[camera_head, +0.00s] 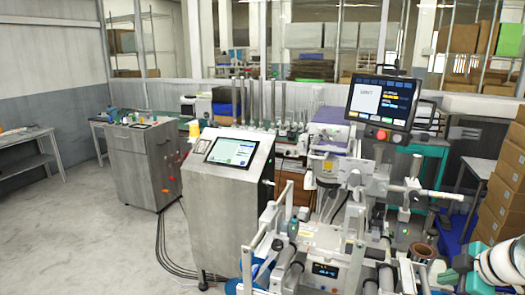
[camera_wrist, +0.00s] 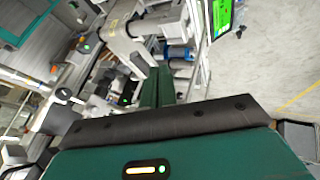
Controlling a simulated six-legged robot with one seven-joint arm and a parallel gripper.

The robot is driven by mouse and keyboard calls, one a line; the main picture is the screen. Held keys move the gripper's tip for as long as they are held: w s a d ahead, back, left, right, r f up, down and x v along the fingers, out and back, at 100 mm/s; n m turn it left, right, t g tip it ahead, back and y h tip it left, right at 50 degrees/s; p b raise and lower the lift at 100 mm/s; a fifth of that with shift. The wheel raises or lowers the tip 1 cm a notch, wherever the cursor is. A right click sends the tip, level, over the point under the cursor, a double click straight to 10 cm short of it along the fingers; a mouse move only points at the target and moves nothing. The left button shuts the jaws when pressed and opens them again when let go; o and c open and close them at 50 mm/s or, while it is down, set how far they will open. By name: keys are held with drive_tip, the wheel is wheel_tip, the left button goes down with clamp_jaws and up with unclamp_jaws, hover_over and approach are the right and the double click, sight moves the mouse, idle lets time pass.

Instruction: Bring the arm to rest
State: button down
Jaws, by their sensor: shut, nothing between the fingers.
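My gripper (camera_wrist: 157,72) shows in the wrist view as two dark green fingers close together, reaching up from a dark bar and a green housing with a small lit strip. It is shut and empty. Beyond the fingertips is a machine with white parts, rollers and a blue cylinder, seen at a tilt; I cannot tell the exact gap to it. In the head view, part of my white and green arm shows at the bottom right corner; the fingers are not clearly visible there.
A reel machine (camera_head: 325,245) with rollers and a raised screen (camera_head: 382,101) fills the right front. A grey console (camera_head: 228,200) stands left of it, a grey cabinet (camera_head: 143,165) farther back. Cardboard boxes (camera_head: 505,190) are stacked at right. The floor (camera_head: 60,235) at left is clear.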

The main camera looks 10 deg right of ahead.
drive_tip(key=a+r+m+g, duration=0.25)
drive_tip(key=a+m, duration=0.25)
drive_tip(key=a, duration=1.6)
drive_tip(key=s+a+m+h, duration=0.1)
drive_tip(key=s+a+m, duration=0.5)
drive_tip(key=a, duration=0.6)
drive_tip(key=s+t, duration=0.1)
drive_tip(key=s, duration=0.1)
drive_tip(key=shift+s+a+r, duration=0.15)
drive_tip(key=shift+s+r, duration=0.15)
drive_tip(key=shift+s, duration=0.1)
